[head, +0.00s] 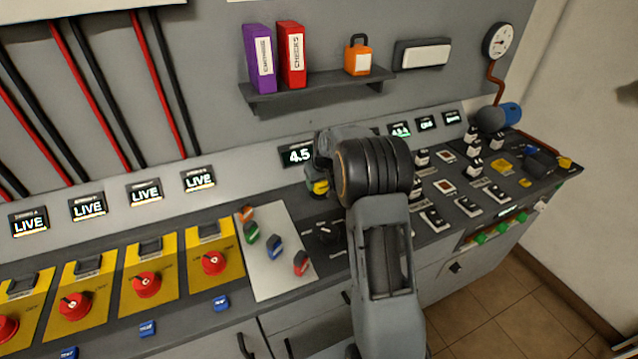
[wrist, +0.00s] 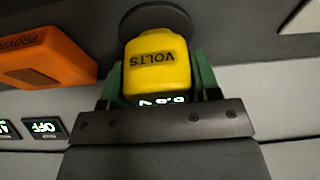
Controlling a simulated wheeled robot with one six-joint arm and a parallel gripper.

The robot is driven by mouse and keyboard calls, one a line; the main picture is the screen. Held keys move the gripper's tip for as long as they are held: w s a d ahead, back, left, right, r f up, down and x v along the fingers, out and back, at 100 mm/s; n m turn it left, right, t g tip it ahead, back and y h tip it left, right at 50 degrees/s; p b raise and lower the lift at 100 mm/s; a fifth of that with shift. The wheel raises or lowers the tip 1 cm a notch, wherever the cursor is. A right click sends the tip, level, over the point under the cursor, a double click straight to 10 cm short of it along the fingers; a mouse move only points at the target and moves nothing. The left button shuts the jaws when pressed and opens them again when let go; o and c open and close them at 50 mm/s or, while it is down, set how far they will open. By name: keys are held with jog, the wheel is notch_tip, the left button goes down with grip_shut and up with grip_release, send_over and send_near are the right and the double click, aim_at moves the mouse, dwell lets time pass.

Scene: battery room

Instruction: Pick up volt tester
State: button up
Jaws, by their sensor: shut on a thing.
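The volt tester (wrist: 157,62) is a yellow block with dark "VOLTS" lettering and a small lit readout in the wrist view. The lettering appears upside down there. My gripper (wrist: 157,85) is shut on it, with a green finger at each side. In the head view a small yellow part of the tester (head: 319,187) shows at the left of my wrist, above the console top. My arm hides most of the tester and gripper there. I cannot tell whether the tester touches a surface.
An orange block marked "PROVIN..." (wrist: 45,57) lies left of the tester in the wrist view. A pale board (head: 272,270) with several coloured tags lies left of my arm. Red rotary switches (head: 146,285) stand further left. A shelf (head: 310,90) hangs behind.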

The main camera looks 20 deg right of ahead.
jog(key=shift+r, duration=0.45)
jog(key=s+d+r+b, duration=0.1)
jog(key=s+d+r, duration=0.8)
jog(key=s+r, duration=0.1)
jog(key=shift+d+r+b, duration=0.35)
jog(key=shift+r+b, duration=0.05)
jog(key=shift+r, duration=0.5)
jog(key=shift+s, duration=0.1)
